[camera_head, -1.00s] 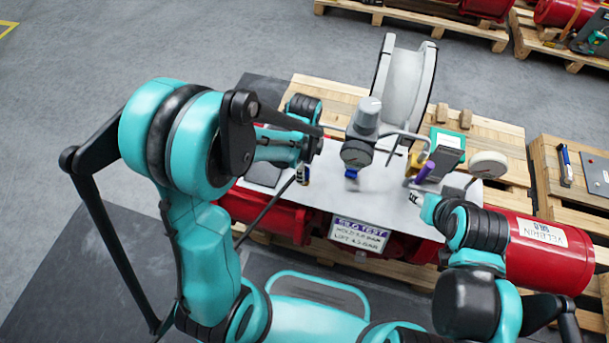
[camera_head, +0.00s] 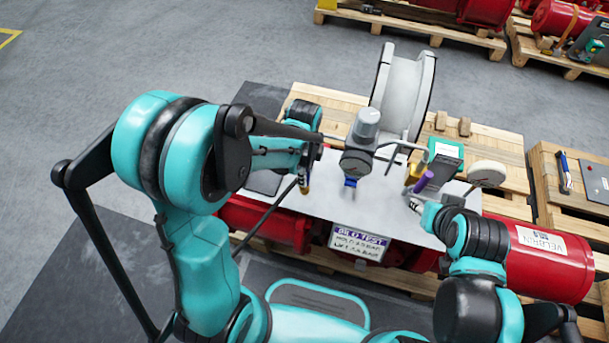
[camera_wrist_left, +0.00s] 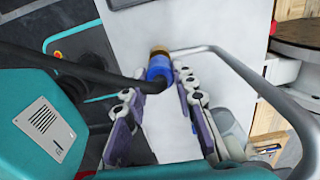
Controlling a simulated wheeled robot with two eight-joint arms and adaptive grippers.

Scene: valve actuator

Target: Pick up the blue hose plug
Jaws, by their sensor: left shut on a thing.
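The blue hose plug (camera_wrist_left: 159,68) has a brass-coloured end and a black hose joined to its side in the left wrist view. My left gripper (camera_wrist_left: 160,92) is shut on it, with its two purple-padded fingers on either side. In the head view my left gripper (camera_head: 304,176) is over the left part of the pale plate, and the plug's brass-coloured end (camera_head: 304,188) shows below it. The rest of the plug is mostly hidden there. My right gripper (camera_head: 418,200) is low at the right part of the plate, and its fingers are too small to judge.
A grey regulator (camera_head: 359,150) with a blue lower part stands right of my left gripper. A bent metal pipe (camera_head: 400,146) runs from it. A large grey wheel (camera_head: 402,92) stands behind. A green-and-grey device (camera_head: 445,155) and a round gauge (camera_head: 487,173) are at the right.

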